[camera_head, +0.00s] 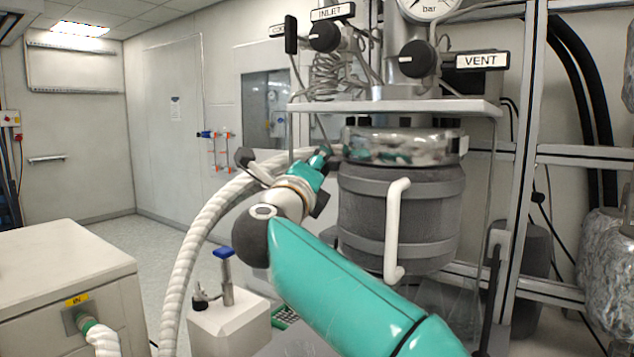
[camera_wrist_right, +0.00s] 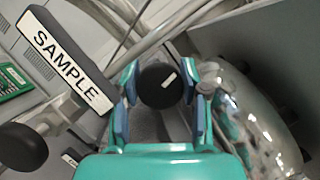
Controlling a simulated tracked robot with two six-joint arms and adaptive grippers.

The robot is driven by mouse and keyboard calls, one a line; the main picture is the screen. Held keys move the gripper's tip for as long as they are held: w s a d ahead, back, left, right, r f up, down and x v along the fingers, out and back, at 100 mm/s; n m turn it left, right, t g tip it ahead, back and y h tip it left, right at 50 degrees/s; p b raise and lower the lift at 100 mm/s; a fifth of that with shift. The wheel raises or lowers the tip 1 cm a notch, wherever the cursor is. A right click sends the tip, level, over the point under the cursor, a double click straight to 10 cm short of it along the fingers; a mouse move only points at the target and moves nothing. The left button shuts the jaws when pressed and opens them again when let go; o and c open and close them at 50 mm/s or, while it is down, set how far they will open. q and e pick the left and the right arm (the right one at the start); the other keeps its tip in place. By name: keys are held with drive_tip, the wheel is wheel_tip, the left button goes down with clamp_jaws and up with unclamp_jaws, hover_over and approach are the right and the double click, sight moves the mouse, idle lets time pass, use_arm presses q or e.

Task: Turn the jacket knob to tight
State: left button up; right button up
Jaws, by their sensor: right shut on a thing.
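A round black knob (camera_wrist_right: 158,86) with a short white mark on its face sits between the fingers of my right gripper (camera_wrist_right: 160,92) in the right wrist view. The gripper is shut on it, with one finger at each side. No readable label beside this knob shows, so I cannot confirm from a label that it is the jacket knob. In the head view my right gripper (camera_head: 322,162) is at the left side of the reactor vessel (camera_head: 362,208), below the white shelf; the held knob is hidden there. My left gripper is out of view.
A SAMPLE label (camera_wrist_right: 66,62) and another black knob (camera_wrist_right: 22,147) are to the left in the wrist view. The shiny metal band (camera_head: 420,146) is close to the gripper's right. The shelf (camera_head: 400,106), INLET knob (camera_head: 324,36) and VENT knob (camera_head: 417,58) are above. A ribbed hose (camera_head: 197,245) curves at left.

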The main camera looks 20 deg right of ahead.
drive_tip(key=shift+m+h+b, duration=0.55)
drive_tip(key=shift+m+h, duration=0.05)
drive_tip(key=shift+m, duration=0.7)
drive_tip(key=o, duration=0.9)
drive_tip(key=shift+s, duration=0.1)
drive_tip(key=v, duration=1.2)
drive_tip(key=shift+f, duration=0.1)
